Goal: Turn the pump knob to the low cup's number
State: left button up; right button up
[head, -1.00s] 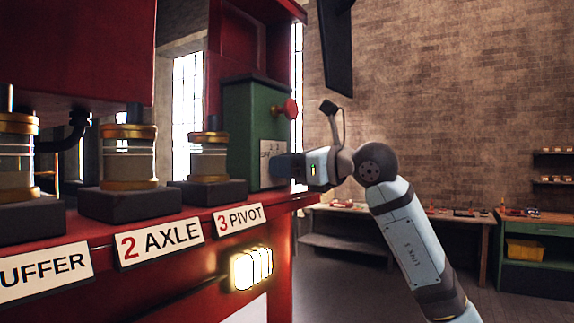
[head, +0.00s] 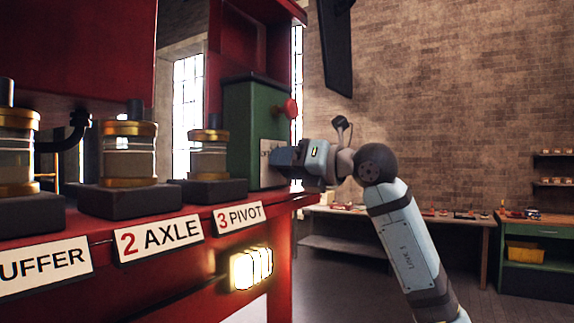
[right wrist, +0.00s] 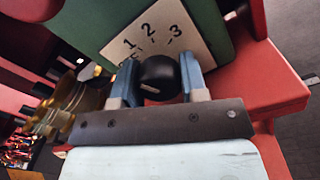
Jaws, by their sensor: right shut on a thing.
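A green pump box (head: 250,115) stands at the far end of the red ledge. Its black knob (right wrist: 160,77) sits in front of a white dial plate (right wrist: 150,40) with the numbers 1, 2 and 3. My right gripper (right wrist: 160,78) is shut on the knob, one blue finger on each side; in the head view it covers the knob. The knob has a small pale mark, but which number it points to is unclear. Glass cups stand above the labels BUFFER (head: 45,270), 2 AXLE (head: 160,240) and 3 PIVOT (head: 240,218). Their levels are hard to compare. My left gripper is out of view.
The AXLE cup (head: 130,158) and PIVOT cup (head: 208,158) stand on dark blocks left of the box. A red button (head: 291,108) sticks out of the box's side. A lit lamp (head: 251,268) is below the ledge. Benches stand at the back right.

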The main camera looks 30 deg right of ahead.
jog(key=shift+m, duration=0.4)
jog(key=o, duration=0.9)
jog(key=b+v, duration=0.2)
jog(key=v, duration=1.1)
jog(key=shift+s+d, duration=0.2)
jog(key=shift+s, duration=0.15)
